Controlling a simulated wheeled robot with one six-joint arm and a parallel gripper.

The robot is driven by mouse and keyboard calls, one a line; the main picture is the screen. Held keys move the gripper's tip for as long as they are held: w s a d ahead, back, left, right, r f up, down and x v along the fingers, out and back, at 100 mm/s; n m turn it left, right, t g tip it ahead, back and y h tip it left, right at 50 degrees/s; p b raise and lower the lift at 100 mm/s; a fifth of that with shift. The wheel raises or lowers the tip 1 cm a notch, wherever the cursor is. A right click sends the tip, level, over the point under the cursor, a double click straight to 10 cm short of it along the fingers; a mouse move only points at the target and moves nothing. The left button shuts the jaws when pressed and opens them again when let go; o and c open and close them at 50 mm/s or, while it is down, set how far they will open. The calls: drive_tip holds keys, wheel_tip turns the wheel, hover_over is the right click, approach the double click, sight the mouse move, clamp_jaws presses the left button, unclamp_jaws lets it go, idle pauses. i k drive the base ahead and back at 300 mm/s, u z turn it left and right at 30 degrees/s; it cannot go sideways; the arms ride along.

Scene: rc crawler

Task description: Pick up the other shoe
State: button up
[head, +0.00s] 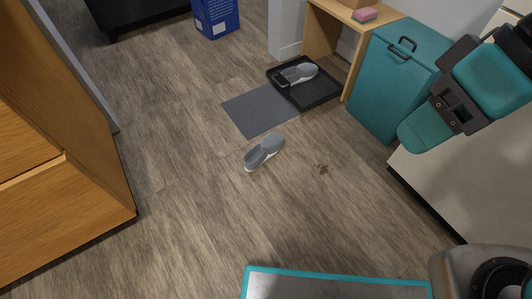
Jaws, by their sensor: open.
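A grey shoe with a pale sole edge (264,152) lies on the open wood floor near the middle of the head view, apart from anything else. A second grey and white shoe (303,72) lies in the black tray (322,97) beyond it. A dark patch or object shows at that shoe's left end; I cannot tell which. Part of my teal and black arm shows at the upper right, but my gripper is not in view.
A grey mat (259,111) lies before the tray. A wooden bench (352,62) with a pink item (365,14) and a teal bin (397,82) stand right of the tray. A wooden cabinet (70,215) stands left. The floor around the nearer shoe is mostly clear, with dark marks (323,169).

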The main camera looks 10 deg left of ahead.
sight(271, 144)
drive_tip(key=u, duration=0.6)
drive_tip(key=i, duration=0.85)
drive_tip(key=u, duration=0.1)
